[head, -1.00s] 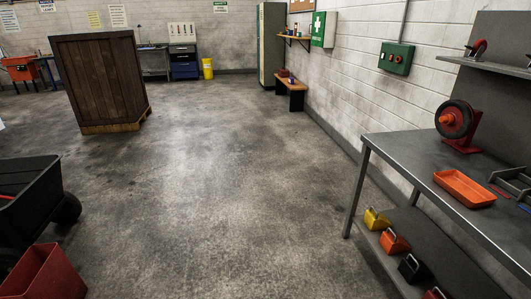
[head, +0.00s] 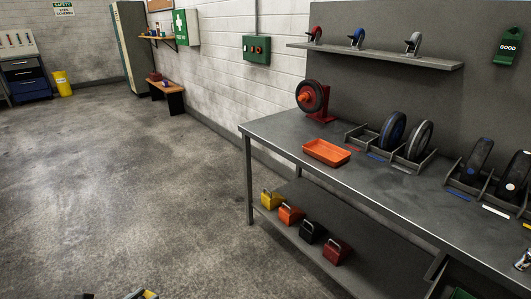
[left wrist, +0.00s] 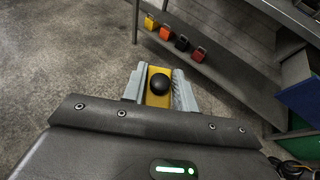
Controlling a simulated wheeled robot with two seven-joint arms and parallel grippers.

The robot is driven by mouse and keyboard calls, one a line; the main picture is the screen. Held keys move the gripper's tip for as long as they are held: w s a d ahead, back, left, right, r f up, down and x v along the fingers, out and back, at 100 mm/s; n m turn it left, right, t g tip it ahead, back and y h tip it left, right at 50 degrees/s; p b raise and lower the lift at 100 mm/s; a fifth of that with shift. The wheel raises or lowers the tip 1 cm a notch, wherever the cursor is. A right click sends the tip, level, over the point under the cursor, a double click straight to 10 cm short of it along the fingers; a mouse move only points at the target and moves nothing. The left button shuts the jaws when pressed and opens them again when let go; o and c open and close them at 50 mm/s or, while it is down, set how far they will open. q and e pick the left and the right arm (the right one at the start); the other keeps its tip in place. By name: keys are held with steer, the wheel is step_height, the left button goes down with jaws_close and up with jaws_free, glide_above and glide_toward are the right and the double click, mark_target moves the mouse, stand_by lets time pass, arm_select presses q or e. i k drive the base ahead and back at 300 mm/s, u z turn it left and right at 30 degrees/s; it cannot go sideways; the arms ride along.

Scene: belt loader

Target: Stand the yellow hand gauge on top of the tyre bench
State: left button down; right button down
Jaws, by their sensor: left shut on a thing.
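The yellow hand gauge (left wrist: 153,72), with a round black knob, is held between the two grey fingers of my left gripper (left wrist: 158,88) in the left wrist view. The fingers are shut on it above the floor. In the head view only a small yellow and grey part of my left gripper (head: 142,295) shows at the bottom edge. The tyre bench (head: 283,138) is a grey metal bench on the right of the head view, with its top apart from the gripper. My right gripper is not in view.
An orange tray (head: 326,152), a red wheel stand (head: 313,98) and racks of wheels (head: 406,138) stand on the bench top. Its front left corner is bare. Several handled weights (head: 289,213) sit on the lower shelf. Open floor (head: 130,190) lies left.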

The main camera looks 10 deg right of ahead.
mark_target(418, 204)
steer(key=z, duration=2.1)
steer(key=i, duration=0.5)
